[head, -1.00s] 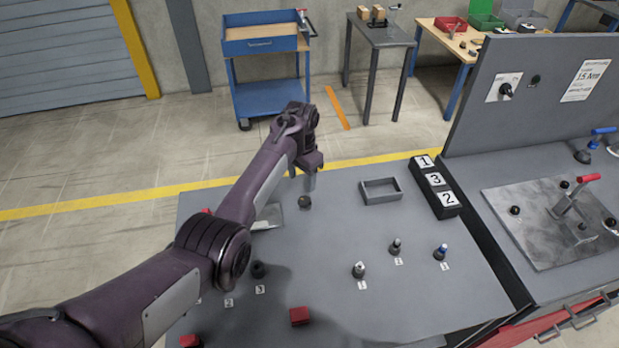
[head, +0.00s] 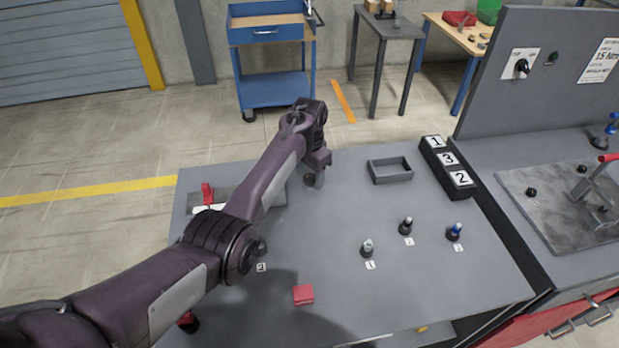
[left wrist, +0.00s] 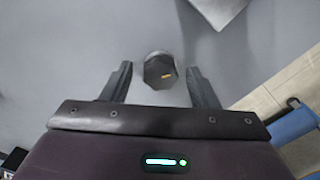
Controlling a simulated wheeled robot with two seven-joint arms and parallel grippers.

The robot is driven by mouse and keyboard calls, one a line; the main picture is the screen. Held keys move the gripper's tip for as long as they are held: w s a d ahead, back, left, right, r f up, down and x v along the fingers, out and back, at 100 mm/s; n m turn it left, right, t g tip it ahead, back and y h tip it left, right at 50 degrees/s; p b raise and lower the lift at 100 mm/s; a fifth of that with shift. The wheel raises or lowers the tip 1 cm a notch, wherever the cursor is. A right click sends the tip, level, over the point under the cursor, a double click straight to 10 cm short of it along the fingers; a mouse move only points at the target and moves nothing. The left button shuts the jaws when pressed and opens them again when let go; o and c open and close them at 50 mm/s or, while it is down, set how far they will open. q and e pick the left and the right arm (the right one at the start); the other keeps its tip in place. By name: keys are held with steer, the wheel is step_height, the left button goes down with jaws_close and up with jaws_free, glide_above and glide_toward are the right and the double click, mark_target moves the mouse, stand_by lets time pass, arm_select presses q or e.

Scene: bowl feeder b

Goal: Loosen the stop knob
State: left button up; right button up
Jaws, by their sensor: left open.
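The stop knob is a dark, round, faceted knob with a small orange mark, on the grey table. In the left wrist view the knob (left wrist: 160,70) lies between the two fingers of my left gripper (left wrist: 160,82), with a gap on each side. In the head view the knob (head: 309,181) is partly hidden by my left gripper (head: 317,178), which points down at it. The left gripper is open and holds nothing. How deep the fingers reach around the knob cannot be told. My right gripper is not in view.
A grey tray (head: 390,171) and a black block with number labels (head: 447,168) stand right of the gripper. Several small posts, one blue-topped (head: 455,232), stand nearer the front. A red block (head: 303,294) lies at the front. A metal plate (left wrist: 217,8) is near the knob.

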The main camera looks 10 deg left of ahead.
arm_select(q)
steer(key=shift+c, duration=1.5)
steer(key=c, duration=0.7)
steer(key=n+p, duration=0.1)
steer(key=n, duration=0.2)
steer(key=shift+r+p, duration=0.1)
steer(key=shift+p, duration=0.2)
steer(key=n, duration=0.3)
steer(key=shift+p, duration=0.4)
steer(key=n, duration=0.2)
steer(key=shift+n, duration=0.3)
steer(key=n, duration=0.4)
steer(key=shift+d+n, duration=0.1)
steer(key=shift+n, duration=0.2)
steer(key=n, duration=0.5)
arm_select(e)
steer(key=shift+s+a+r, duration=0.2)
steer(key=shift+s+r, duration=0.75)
